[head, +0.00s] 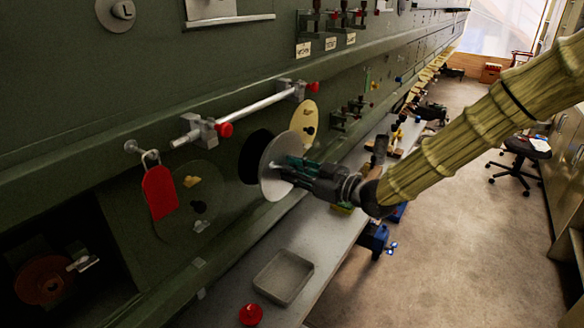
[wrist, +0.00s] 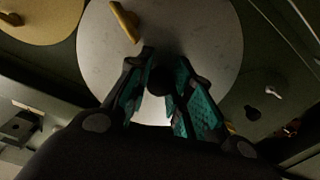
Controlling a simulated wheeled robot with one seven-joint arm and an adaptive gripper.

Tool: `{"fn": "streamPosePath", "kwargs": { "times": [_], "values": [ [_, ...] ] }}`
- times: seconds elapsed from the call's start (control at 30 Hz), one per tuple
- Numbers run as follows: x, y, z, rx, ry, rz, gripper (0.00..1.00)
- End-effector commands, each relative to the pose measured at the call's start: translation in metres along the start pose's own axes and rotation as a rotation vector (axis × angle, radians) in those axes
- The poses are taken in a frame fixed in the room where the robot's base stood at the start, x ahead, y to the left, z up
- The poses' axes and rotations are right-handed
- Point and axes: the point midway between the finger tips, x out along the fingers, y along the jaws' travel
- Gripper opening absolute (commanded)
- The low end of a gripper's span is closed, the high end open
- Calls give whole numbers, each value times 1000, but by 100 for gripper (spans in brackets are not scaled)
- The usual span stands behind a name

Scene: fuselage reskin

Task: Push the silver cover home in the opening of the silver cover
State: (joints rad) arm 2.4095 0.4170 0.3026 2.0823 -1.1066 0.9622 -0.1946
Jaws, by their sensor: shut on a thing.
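The silver cover (head: 269,181) is a round pale disc held upright in front of the green fuselage wall. Its face fills the top middle of the wrist view (wrist: 205,45), with a small tan piece (wrist: 125,20) on it. The opening (head: 254,153) is a dark round hole just left of the cover in the head view. The cover overlaps its right part and stands apart from the wall there. My gripper (head: 293,168) is shut on the silver cover by its dark knob (wrist: 160,80). The opening is hidden behind the cover in the wrist view.
A yellow cover (head: 302,112) sits right of the opening, and a green round cover (head: 176,222) at lower left. A red tag (head: 160,192) hangs near it. A silver rail (head: 252,107) with red knobs runs above. A grey tray (head: 283,277) and red knob (head: 250,314) lie on the bench below.

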Motion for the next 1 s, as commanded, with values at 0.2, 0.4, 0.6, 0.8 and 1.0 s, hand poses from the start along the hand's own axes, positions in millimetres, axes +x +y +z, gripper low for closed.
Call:
{"fn": "streamPosePath", "kwargs": {
  "times": [0.2,0.4,0.6,0.8,1.0],
  "values": [
    [3,7,6,4,-3,2,0],
    [18,14,16,9,-8,-5,0],
    [31,14,18,9,-9,-5,0],
    [45,14,16,7,-8,-5,0],
    [60,16,19,10,-9,-5,0]
  ]
}}
